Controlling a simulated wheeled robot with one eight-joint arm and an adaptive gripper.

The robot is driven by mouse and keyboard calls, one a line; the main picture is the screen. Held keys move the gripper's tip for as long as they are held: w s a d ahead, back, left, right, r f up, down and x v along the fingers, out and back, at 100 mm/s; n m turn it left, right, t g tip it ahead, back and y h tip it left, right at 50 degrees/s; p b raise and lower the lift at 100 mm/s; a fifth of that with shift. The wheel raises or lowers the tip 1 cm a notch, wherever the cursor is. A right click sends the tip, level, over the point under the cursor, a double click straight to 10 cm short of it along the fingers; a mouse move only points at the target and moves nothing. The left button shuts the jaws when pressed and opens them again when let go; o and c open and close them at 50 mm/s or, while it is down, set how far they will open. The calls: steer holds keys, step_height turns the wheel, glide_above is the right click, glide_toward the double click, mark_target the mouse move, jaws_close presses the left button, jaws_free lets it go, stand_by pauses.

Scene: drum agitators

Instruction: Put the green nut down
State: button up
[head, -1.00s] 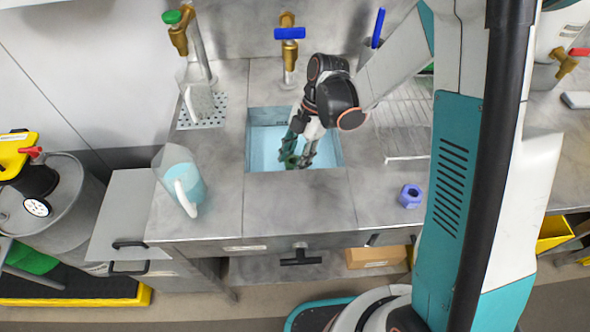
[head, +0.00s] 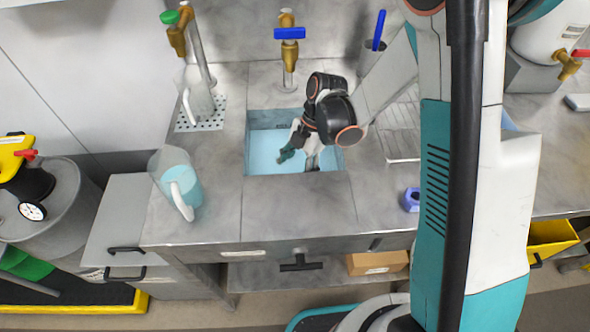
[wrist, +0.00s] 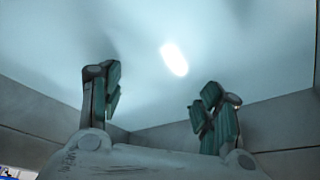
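My gripper (head: 298,163) is down inside the sink basin (head: 257,120), which holds pale blue liquid. Its two teal-padded fingers are spread apart. In the wrist view my gripper (wrist: 162,92) is open, with only pale blue liquid visible between the fingers. I cannot make out the green nut in either current view. The liquid looks opaque, and my wrist and fingers cover part of the basin.
A blue-purple nut (head: 411,200) lies on the bench right of the sink. A jug (head: 178,181) of blue liquid stands to the left. A blue-handled tap (head: 289,48) rises behind the basin, and a drying rack (head: 400,146) lies to the right.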

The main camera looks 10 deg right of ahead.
steer(key=p+v, duration=0.5)
steer(key=v, duration=0.7)
steer(key=s+d+r+m+t+h, duration=0.2)
steer(key=s+d+r+m+t, duration=0.3)
steer(key=m, duration=0.7)
steer(key=s+d+r+m+t+h, duration=0.1)
steer(key=s+d+r+m+t, duration=0.3)
steer(key=s+r+m, duration=0.6)
step_height(320, 180, up, 3)
steer(key=d+m, duration=0.1)
steer(key=m, duration=0.2)
steer(key=shift+d+t+h, duration=0.4)
